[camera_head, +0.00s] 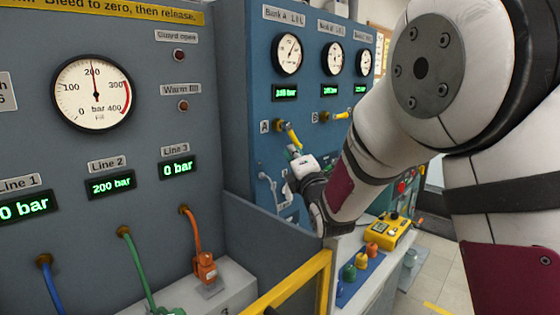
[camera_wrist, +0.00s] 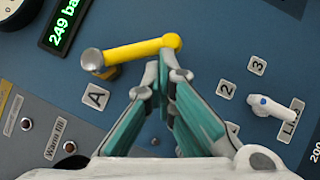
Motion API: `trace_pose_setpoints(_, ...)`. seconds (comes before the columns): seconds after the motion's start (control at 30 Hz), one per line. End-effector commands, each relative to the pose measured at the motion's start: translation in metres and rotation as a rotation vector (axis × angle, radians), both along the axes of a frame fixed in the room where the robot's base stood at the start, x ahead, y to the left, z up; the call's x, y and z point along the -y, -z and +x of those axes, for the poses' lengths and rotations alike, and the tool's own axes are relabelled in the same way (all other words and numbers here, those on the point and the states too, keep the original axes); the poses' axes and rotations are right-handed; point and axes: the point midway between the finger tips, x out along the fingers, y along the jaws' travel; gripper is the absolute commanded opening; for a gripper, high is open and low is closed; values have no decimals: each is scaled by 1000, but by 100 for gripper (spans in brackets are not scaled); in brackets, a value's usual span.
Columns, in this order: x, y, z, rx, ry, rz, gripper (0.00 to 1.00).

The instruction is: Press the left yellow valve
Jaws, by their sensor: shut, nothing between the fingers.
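The left yellow valve is a yellow lever (camera_head: 292,136) by the label A on the blue panel. In the wrist view the yellow lever (camera_wrist: 140,50) runs from a silver knob at its left to a rounded free end. My gripper (camera_wrist: 160,68) is shut and empty, its teal fingers pointing at the panel. Its tips sit right beside the lever's free end; I cannot tell whether they touch it. In the head view my gripper (camera_head: 292,151) is just below the lever, partly hidden by my wrist.
A second yellow lever (camera_head: 340,116) by label B is right of the first. A white handle (camera_wrist: 270,105) is near labels 2 and 3. Below are a yellow control box (camera_head: 388,231), coloured knobs (camera_head: 355,268) on a blue plate, and a yellow rail (camera_head: 290,287).

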Motion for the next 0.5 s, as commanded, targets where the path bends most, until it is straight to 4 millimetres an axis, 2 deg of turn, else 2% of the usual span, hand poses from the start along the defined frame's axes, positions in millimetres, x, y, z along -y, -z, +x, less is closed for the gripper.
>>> trace_pose_setpoints(0.5,14,-3,15,30,-1,-30,0)
